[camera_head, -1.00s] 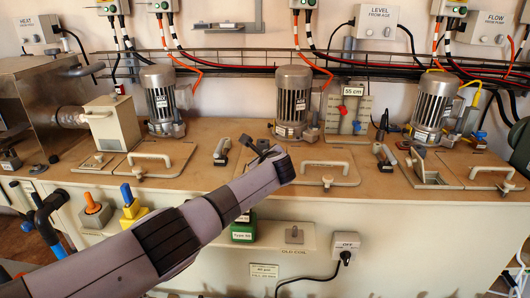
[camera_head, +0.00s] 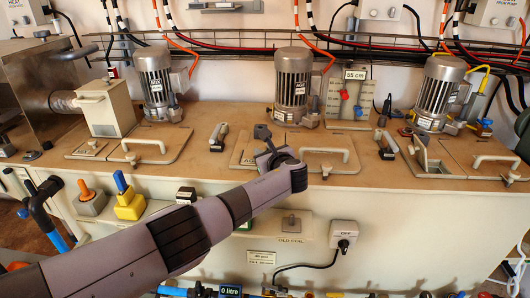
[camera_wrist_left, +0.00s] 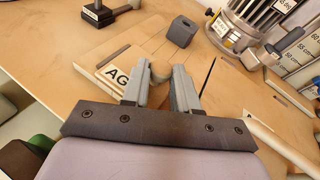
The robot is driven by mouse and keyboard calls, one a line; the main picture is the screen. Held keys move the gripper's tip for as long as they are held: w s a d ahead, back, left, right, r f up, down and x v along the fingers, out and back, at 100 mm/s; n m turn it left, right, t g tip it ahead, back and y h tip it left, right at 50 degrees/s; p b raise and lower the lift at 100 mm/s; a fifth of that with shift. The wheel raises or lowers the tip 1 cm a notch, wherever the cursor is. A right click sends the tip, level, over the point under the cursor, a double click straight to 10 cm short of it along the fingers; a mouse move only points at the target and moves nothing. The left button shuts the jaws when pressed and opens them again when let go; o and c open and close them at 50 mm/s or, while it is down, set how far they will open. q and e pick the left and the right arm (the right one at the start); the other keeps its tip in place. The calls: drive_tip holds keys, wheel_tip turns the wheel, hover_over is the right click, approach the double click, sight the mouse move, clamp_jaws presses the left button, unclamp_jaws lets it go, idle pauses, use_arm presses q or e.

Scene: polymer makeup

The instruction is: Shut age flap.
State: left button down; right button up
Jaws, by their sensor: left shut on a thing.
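The age flap (camera_wrist_left: 113,78) shows in the left wrist view as a pale panel with a label reading "AG", the rest hidden behind a finger. In the head view, the flap (camera_head: 237,152) is by the foot of the middle motor and partly covered by my gripper. It looks about level with the bench top; I cannot tell whether it is fully down. My left gripper (camera_wrist_left: 165,92) is shut on the flap's small rounded knob (camera_wrist_left: 160,70), which sits between the fingertips. The gripper (camera_head: 268,150) points away from me in the head view. My right gripper is not in view.
A dark grey block (camera_wrist_left: 182,32) stands beyond the fingers. The middle motor (camera_head: 292,82) rises behind the flap. A lid with a pale handle (camera_head: 327,152) lies to the right, close to my wrist. Another flap opening (camera_head: 428,155) is farther right.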

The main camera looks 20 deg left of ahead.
use_arm(q)
drive_tip(key=shift+f, duration=0.1)
drive_tip(key=c, duration=0.9)
unclamp_jaws()
drive_tip(key=shift+o, duration=0.2)
drive_tip(key=shift+p+v, duration=0.7)
drive_tip(key=shift+v, duration=0.15)
drive_tip(key=p+v, duration=0.1)
drive_tip(key=v, duration=0.2)
drive_tip(key=shift+s+d, duration=0.15)
drive_tip(key=shift+s, duration=0.1)
drive_tip(key=shift+p+v, duration=0.35)
drive_tip(key=shift+v, duration=0.5)
drive_tip(key=shift+s+d, duration=0.1)
